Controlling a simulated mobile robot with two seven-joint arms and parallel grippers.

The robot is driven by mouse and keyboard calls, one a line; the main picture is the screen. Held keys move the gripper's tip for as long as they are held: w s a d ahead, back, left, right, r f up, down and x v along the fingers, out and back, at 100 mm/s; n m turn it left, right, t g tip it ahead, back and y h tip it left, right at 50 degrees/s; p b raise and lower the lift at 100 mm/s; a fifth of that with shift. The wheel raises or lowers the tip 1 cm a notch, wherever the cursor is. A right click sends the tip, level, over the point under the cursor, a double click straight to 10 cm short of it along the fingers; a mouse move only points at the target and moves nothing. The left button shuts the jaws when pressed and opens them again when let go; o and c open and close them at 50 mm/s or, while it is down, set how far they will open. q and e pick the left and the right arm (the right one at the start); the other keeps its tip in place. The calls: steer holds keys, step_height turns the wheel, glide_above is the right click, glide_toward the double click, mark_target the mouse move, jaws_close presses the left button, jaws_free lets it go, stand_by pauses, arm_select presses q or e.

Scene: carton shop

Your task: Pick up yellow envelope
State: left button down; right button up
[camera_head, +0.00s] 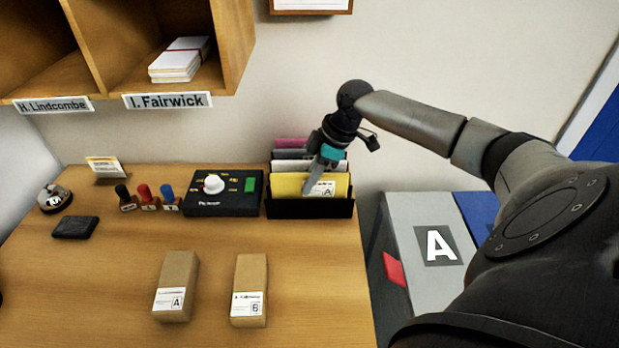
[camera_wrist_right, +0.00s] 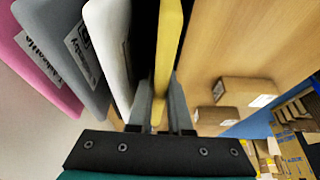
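The yellow envelope (camera_head: 290,185) stands upright at the front of a black file holder (camera_head: 311,209) on the desk, with a small white label on its face. It also shows edge-on in the right wrist view (camera_wrist_right: 165,60). My right gripper (camera_head: 318,181) reaches down over the holder, with a finger in front of the envelope's face. In the right wrist view its fingers (camera_wrist_right: 160,108) lie on either side of the yellow edge and look closed on it. The envelope still sits within the holder. My left gripper is not in view.
White (camera_wrist_right: 108,45), grey (camera_wrist_right: 70,50) and pink (camera_wrist_right: 35,60) envelopes stand close beside the yellow one. A black control box (camera_head: 222,206) is left of the holder. Two brown cartons (camera_head: 178,275) (camera_head: 251,280) lie on the desk front. Shelf cubbies (camera_head: 235,45) hang above left.

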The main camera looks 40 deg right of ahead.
jaws_close()
step_height(320, 180, up, 21)
steer(key=p, duration=0.2)
steer(key=shift+f, duration=0.2)
stand_by(0.5)
